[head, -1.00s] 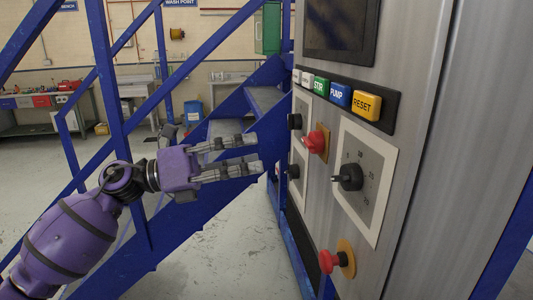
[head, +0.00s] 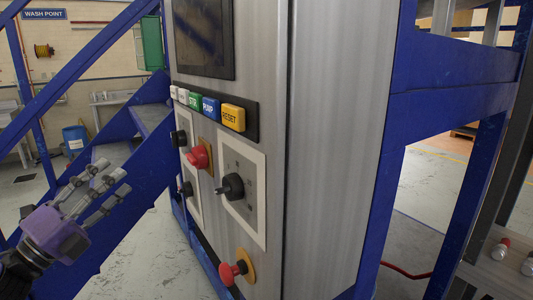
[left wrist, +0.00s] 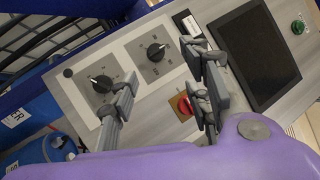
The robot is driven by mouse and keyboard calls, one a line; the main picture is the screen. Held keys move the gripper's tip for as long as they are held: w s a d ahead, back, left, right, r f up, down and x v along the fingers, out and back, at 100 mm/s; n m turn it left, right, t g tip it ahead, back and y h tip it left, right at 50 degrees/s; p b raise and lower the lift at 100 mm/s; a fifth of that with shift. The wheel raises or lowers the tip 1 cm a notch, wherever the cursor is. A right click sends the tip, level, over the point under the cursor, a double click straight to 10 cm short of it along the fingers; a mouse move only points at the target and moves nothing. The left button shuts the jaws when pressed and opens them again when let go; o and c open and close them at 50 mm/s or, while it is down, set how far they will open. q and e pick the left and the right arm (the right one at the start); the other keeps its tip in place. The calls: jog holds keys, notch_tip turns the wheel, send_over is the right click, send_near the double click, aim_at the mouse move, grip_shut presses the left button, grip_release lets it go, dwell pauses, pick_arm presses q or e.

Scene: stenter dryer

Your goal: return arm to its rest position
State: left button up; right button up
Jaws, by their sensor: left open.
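My left gripper (head: 116,180) is at the lower left of the head view, open and empty. It is left of the control panel (head: 268,95), with a gap between them. In the left wrist view, the two grey fingers of the left gripper (left wrist: 163,85) are spread apart with nothing between them. Behind them are two black dials and a red button (left wrist: 185,105) on the panel, and a dark screen (left wrist: 245,55) to the right. My right gripper is not in view.
The panel carries a yellow RESET button (head: 233,117), a black dial (head: 230,187) and a lower red button (head: 232,270). Blue stair rails (head: 60,75) stand behind my left gripper. A blue frame post (head: 385,170) is right of the cabinet. Open floor (head: 150,250) shows below.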

pick_arm(q)
jog(key=s+a+f+n+y, duration=0.15)
jog(key=f+n+y, duration=0.25)
jog(key=f+n, duration=0.45)
jog(key=a+f+n+y, duration=0.2)
jog(key=f+n+y, duration=0.3)
jog(key=f, duration=0.6)
jog(key=s+d+f+n+g+y, duration=0.1)
jog(key=s+f+n+g, duration=0.2)
jog(key=f, duration=0.6)
jog(key=s+d+f+n+g+y, duration=0.1)
jog(key=s+d+f+n, duration=0.15)
jog(key=s+f, duration=0.45)
jog(key=s+d+f+n+g, duration=0.2)
jog(key=s+d+f, duration=0.2)
jog(key=s+f, duration=0.2)
jog(key=s+d+f+n+g, duration=0.2)
jog(key=s+d+f, duration=0.2)
jog(key=s+f, duration=0.3)
jog(key=s+d+f+n+g+p, duration=0.1)
jog(key=s+d+f, duration=0.4)
jog(key=s, duration=0.5)
notch_tip(320, 180, down, 2)
jog(key=shift+n+g, duration=0.9)
jog(key=shift+n, duration=0.2)
